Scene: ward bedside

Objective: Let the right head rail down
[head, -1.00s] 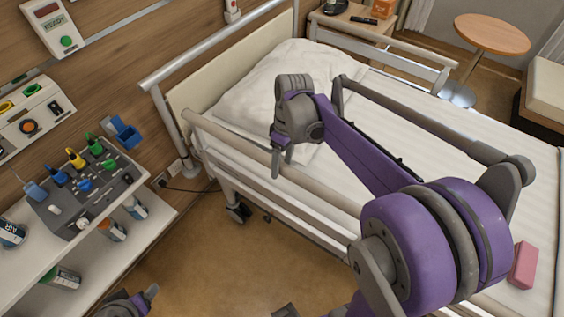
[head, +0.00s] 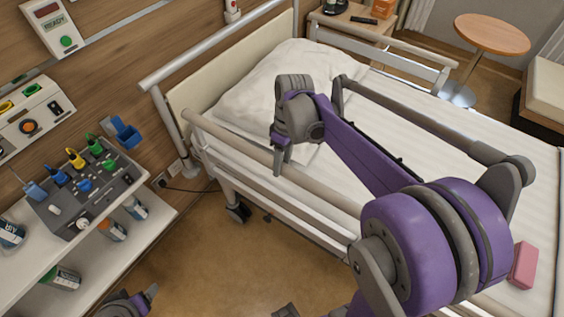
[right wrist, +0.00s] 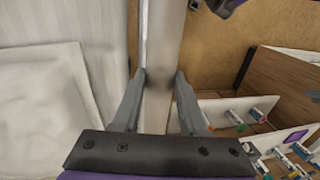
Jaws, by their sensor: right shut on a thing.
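The near head rail (head: 232,138) is a long beige bar along the bed's near side by the pillow. It is up, above the mattress edge. My right gripper (head: 280,163) reaches over the bed and is shut on this rail. In the right wrist view the rail (right wrist: 162,65) runs between the two fingers, and my right gripper (right wrist: 157,90) has one finger on each side of it. My left gripper (head: 146,297) shows only in part at the bottom edge, low and away from the bed; its jaw opening is not clear.
The bed has a white pillow (head: 265,85) and a pink block (head: 523,265) on its mattress. A shelf (head: 165,213) with bottles and a device panel stands at left. A bedside table (head: 345,28) and a round table (head: 490,33) stand behind. Open floor (head: 215,265) lies between shelf and bed.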

